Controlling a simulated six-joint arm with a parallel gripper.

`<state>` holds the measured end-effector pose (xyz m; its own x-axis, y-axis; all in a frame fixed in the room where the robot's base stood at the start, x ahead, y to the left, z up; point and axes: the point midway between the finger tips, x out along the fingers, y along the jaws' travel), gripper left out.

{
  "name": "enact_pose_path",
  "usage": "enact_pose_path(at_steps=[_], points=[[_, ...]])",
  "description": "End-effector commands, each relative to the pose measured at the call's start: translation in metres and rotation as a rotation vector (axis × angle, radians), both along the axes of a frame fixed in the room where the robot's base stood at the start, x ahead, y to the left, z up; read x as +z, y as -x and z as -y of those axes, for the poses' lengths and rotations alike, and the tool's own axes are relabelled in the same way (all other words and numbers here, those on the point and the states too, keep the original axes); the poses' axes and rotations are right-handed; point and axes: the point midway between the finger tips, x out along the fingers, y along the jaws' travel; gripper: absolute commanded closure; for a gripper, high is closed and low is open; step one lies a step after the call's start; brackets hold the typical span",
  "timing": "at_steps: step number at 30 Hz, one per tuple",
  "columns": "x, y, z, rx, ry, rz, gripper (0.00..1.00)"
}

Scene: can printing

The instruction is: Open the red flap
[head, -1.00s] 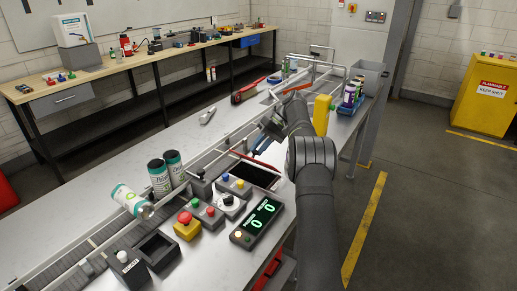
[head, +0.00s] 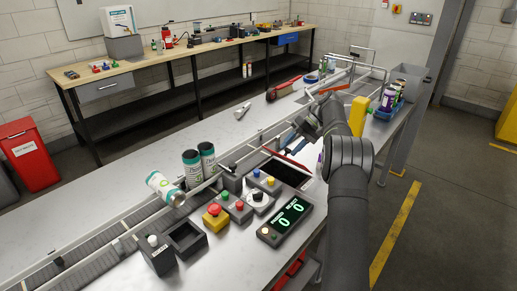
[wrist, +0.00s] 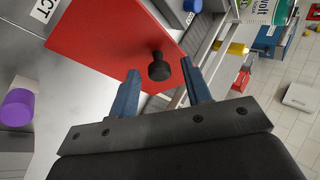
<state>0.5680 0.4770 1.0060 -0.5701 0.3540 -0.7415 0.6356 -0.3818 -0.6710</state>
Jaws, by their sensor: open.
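The red flap (wrist: 105,45) is a flat red panel with a black knob (wrist: 159,67) near its edge in the wrist view. In the head view only a thin red edge of the flap (head: 296,162) shows, by the dark rectangular opening. My gripper (wrist: 159,70) is open, with one blue finger on either side of the knob. I cannot tell whether the fingers touch it. In the head view my gripper (head: 289,137) is small and partly hidden by my arm, low over the table beside the conveyor.
A control panel with a red emergency button (head: 214,210) and a green display (head: 286,216) stands at the table's front. Cans (head: 192,168) stand by the conveyor, one tilted. A yellow block (head: 359,115) and a blue tray of cans (head: 385,111) are beyond my arm.

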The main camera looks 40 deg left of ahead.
Motion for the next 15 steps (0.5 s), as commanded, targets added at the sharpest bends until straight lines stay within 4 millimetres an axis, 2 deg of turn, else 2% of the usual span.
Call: enact_pose_path(at_steps=[15], points=[[-0.008,0.025,0.001,0.001,0.002,0.238,0.55]])
